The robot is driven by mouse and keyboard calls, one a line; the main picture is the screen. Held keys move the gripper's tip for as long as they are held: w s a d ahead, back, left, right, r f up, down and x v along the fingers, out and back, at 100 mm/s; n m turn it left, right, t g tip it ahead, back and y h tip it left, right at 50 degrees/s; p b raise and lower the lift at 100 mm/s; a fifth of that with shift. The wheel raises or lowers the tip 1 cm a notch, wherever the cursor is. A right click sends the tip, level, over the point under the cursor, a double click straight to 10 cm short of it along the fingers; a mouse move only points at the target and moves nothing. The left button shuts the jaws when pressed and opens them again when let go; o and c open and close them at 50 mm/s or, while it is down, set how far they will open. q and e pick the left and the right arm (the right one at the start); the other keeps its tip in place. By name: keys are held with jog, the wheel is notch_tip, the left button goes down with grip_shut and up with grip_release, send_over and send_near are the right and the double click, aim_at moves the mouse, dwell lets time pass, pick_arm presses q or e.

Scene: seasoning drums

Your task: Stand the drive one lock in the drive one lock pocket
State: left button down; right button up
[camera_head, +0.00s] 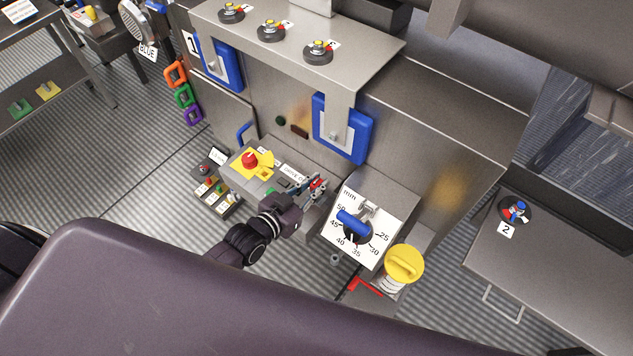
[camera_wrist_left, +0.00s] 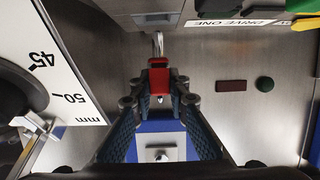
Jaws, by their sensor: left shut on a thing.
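My left gripper (camera_head: 313,187) is in front of the machine, beside the drive panel. It is shut on a small red lock (camera_head: 319,183), the drive one lock as far as I can tell. In the left wrist view the red lock (camera_wrist_left: 158,73) sits between the two fingertips of the left gripper (camera_wrist_left: 158,88), with a metal shackle beyond it. A DRIVE ONE label (camera_head: 292,173) is on the panel just left of the gripper; the label also shows in the left wrist view (camera_wrist_left: 238,23). I cannot make out the lock pocket. My right gripper is not in view.
The mm dial plate (camera_head: 349,244) with its blue handle stands close right of the gripper. A yellow-capped drum (camera_head: 403,264) is further right. A red emergency button (camera_head: 250,159) is left on the panel. A blue-framed guard (camera_head: 346,145) hangs behind.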

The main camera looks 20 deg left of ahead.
pick_arm(q)
jog(key=shift+f+b, duration=1.4)
jog(key=shift+f, duration=0.45)
jog(key=c, duration=1.8)
grip_release()
jog(key=v, duration=1.2)
jog(key=shift+r, duration=0.1)
